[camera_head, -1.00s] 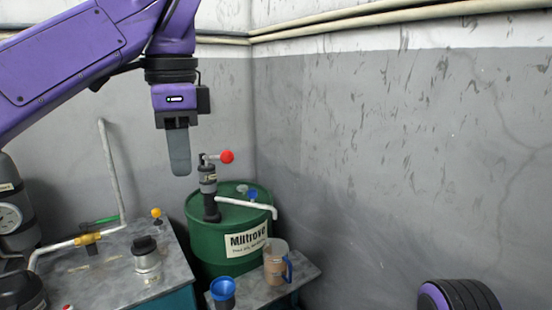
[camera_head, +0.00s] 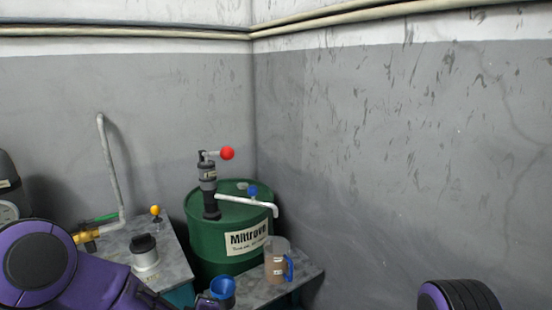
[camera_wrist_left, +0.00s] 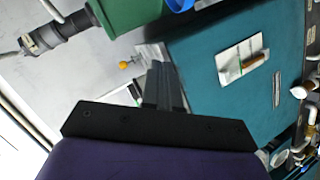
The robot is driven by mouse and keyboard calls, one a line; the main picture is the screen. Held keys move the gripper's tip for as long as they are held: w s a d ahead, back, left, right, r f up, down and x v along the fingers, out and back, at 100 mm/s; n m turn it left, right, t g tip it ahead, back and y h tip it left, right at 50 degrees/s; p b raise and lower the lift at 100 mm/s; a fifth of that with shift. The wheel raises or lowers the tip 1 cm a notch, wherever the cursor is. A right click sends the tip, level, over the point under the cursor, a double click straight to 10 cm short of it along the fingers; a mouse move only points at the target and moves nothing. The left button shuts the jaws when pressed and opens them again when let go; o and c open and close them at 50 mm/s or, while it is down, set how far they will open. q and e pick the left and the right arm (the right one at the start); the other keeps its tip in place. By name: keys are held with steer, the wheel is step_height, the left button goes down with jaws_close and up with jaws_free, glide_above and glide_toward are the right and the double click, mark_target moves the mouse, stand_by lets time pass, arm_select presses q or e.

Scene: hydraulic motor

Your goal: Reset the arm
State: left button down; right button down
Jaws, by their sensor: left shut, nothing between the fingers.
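My left arm (camera_head: 60,270) is folded low at the bottom left of the head view, and its gripper is outside that view. In the left wrist view my left gripper (camera_wrist_left: 158,70) is shut, with nothing between the fingers. Its fingertips point toward the edge of the grey tabletop beside a teal cabinet (camera_wrist_left: 210,85). My right gripper is not in view.
A green drum (camera_head: 206,250) with a hand pump (camera_head: 208,185) and red knob (camera_head: 227,153) stands in the corner. Before it are a measuring jug (camera_head: 276,262) and a blue funnel (camera_head: 222,288). The left table (camera_head: 177,262) carries a pipe (camera_head: 110,170).

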arm_select(q)
steer(key=s+a+f+m+g+h, duration=0.1)
steer(key=s+a+f+m+g, duration=0.2)
steer(key=s+f, duration=0.55)
steer(key=s+a+f+m+g+h, duration=0.1)
steer(key=s+f+m+g, duration=0.1)
steer(key=s+f+m, duration=0.5)
steer(key=s+a+f+g, duration=0.2)
steer(key=s+a+f, duration=0.1)
steer(key=s, duration=0.6)
steer(key=s+a+f+g, duration=0.2)
steer(key=s+a+f, duration=0.1)
steer(key=s, duration=0.7)
steer(key=shift+s+a+f+y+b, duration=0.3)
steer(key=shift+a+f+y+b, duration=0.1)
steer(key=shift+a, duration=0.2)
